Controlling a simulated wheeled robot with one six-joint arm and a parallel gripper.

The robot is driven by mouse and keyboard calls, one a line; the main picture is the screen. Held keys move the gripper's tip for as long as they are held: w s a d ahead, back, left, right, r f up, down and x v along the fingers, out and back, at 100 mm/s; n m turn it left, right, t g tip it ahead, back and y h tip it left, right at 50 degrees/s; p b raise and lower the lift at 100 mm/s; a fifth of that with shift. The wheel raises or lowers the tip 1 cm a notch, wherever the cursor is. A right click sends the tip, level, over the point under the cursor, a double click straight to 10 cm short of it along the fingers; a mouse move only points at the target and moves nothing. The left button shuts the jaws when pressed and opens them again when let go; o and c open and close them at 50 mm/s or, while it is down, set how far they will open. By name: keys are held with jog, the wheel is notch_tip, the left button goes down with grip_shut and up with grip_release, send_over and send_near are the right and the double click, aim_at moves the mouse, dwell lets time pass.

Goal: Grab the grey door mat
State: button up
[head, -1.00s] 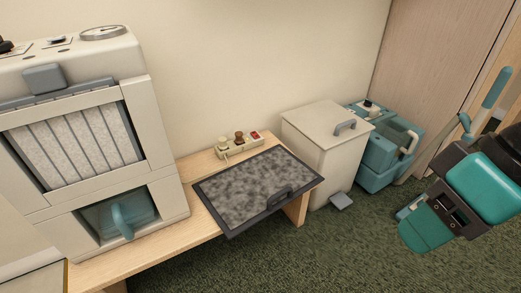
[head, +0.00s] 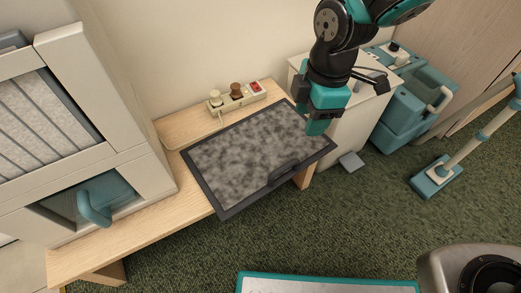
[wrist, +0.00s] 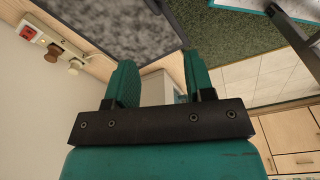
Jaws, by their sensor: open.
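The grey door mat (head: 248,150) is a mottled grey rectangle with a dark border and a handle-like grip on its front edge. It lies on the light wooden bench (head: 168,130), overhanging the bench's front. My gripper (head: 316,126) is at the mat's right corner in the head view, pointing down, open, with nothing seen between its fingers. In the wrist view my gripper (wrist: 155,80) shows two teal fingers spread apart, and part of the mat (wrist: 120,22) shows beyond them at the top. I cannot tell whether the fingers touch the mat.
A power strip (head: 238,97) with plugs lies behind the mat. A cream machine (head: 100,120) with a teal drawer stands at left. A white lidded bin (head: 350,130) and a teal cleaner (head: 405,120) stand at right.

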aim_at(285, 166)
jog(key=a+f+n+b, duration=0.1)
jog(key=f+b, duration=0.1)
jog(key=f, duration=0.4)
jog(key=w+a+f+n+b, duration=0.1)
jog(key=f+n+b, duration=0.1)
jog(key=f, duration=0.4)
jog(key=f+n+h+b, duration=0.1)
jog(key=f+b, duration=0.1)
jog(key=f, duration=0.5)
jog(key=shift+w+a+n, duration=0.4)
jog(key=f+b, duration=0.1)
jog(key=f, duration=0.1)
jog(key=f+b, duration=0.3)
jog(key=f, duration=0.1)
jog(key=shift+w+a, duration=0.15)
jog(key=shift+w, duration=0.1)
jog(key=shift+r, duration=0.1)
grip_shut()
